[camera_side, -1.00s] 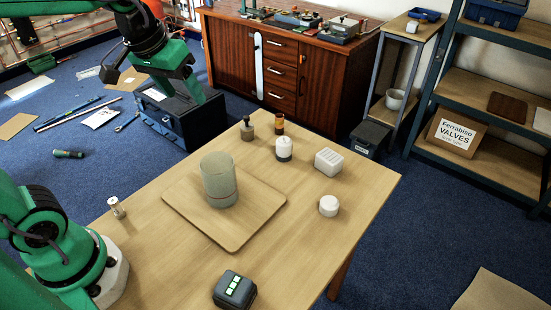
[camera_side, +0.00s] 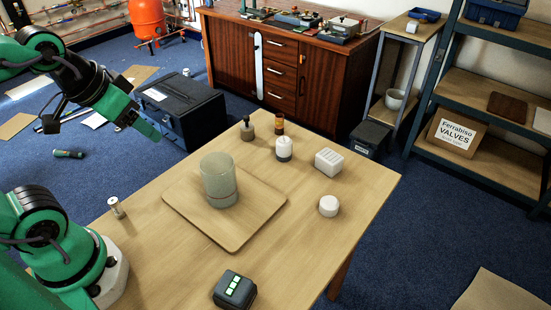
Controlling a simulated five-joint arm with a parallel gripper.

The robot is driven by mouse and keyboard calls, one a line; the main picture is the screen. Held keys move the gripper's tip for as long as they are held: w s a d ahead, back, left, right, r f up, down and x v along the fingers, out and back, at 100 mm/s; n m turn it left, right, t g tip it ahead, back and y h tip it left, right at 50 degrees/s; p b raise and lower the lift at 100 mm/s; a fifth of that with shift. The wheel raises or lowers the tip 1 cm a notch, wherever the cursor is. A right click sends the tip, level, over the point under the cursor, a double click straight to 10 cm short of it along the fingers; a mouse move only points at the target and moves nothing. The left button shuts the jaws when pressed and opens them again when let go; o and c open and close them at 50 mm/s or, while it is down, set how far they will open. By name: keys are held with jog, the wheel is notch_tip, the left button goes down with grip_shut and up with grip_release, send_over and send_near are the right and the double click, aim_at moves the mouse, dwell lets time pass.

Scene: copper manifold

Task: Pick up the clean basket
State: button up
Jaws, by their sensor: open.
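Nothing on the table is plainly a basket. The largest vessel is a grey-green, cloudy cylinder (camera_side: 219,180) with a thin reddish line near its base, standing upright on a square wooden board (camera_side: 250,228). A small metal cylinder with a reddish top (camera_side: 117,207) stands at the table's left edge, and I cannot tell if it is the basket. My gripper (camera_side: 146,131) is open and empty, in the air left of the table and in front of the dark blue toolbox. It is up and to the left of the cloudy cylinder, apart from everything. Its far finger is hard to make out.
Near the table's back stand a grey-green bottle (camera_side: 247,129), an amber jar (camera_side: 279,125), a white dark-banded bottle (camera_side: 284,149) and a white slotted block (camera_side: 328,161). A round white pot (camera_side: 328,206) is at right, a dark device (camera_side: 235,290) in front.

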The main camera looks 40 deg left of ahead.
dwell(0.7)
jog(key=m+g, duration=0.1)
jog(key=g, duration=0.3)
send_over(246, 117)
jog(key=s+d, duration=0.2)
jog(key=s, duration=0.4)
notch_tip(246, 117, down, 7)
jog(key=shift+m+g, duration=0.3)
jog(key=shift+g, duration=0.5)
jog(key=w+f, duration=0.2)
jog(key=f, duration=0.1)
jog(key=w+a+f, duration=0.1)
jog(key=f, duration=0.1)
jog(key=w+a+f, duration=0.1)
jog(key=w+f, duration=0.1)
jog(key=f, duration=0.1)
jog(key=shift+w+f, duration=0.3)
jog(key=shift+w, duration=0.05)
jog(key=shift+w+f, duration=0.2)
jog(key=shift+f, duration=1.5)
jog(key=shift+f, duration=0.1)
